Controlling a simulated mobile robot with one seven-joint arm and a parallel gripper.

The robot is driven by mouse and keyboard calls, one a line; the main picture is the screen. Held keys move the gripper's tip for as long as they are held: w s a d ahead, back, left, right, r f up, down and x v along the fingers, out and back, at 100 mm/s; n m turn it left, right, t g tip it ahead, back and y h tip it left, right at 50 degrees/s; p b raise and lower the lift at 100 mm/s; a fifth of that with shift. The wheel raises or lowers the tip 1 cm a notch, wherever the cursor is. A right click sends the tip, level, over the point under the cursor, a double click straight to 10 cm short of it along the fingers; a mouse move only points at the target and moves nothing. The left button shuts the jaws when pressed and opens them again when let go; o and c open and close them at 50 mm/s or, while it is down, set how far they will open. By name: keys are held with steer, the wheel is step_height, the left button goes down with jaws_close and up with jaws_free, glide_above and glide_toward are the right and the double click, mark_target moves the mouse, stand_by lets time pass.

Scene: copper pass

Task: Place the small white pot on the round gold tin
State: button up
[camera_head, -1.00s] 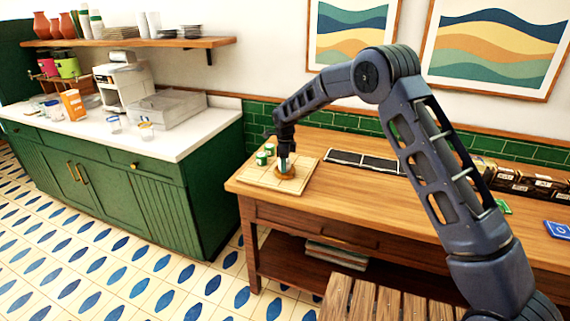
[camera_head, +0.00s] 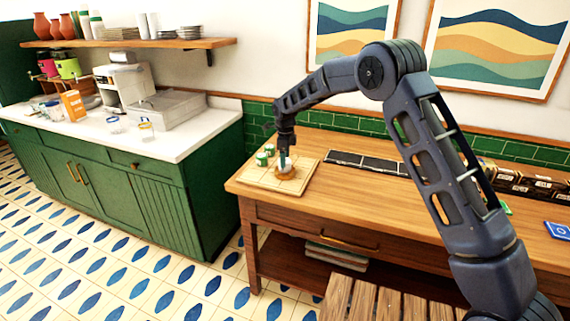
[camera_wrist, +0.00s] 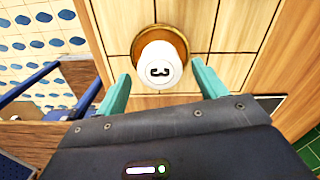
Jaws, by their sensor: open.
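The small white pot (camera_wrist: 158,66), marked with a 3, stands on the round gold tin (camera_wrist: 160,30) in the wrist view. The tin's rim shows around the pot's far side; its near side is hidden by the pot. My gripper (camera_wrist: 163,92) is open, with one teal finger on each side of the pot and a gap to each. In the head view my gripper (camera_head: 284,158) is just above the gold tin (camera_head: 285,175); the pot is too small there to make out clearly.
The tin stands on a pale tiled board (camera_head: 257,182) at the left end of the wooden table (camera_head: 350,190). Two green-and-white containers (camera_head: 262,159) stand close behind it at the left. A dark divided tray (camera_head: 365,163) lies to the right. A white-topped green counter (camera_head: 120,140) is farther left.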

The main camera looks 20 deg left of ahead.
step_height(320, 180, up, 8)
steer(key=shift+r, duration=0.25)
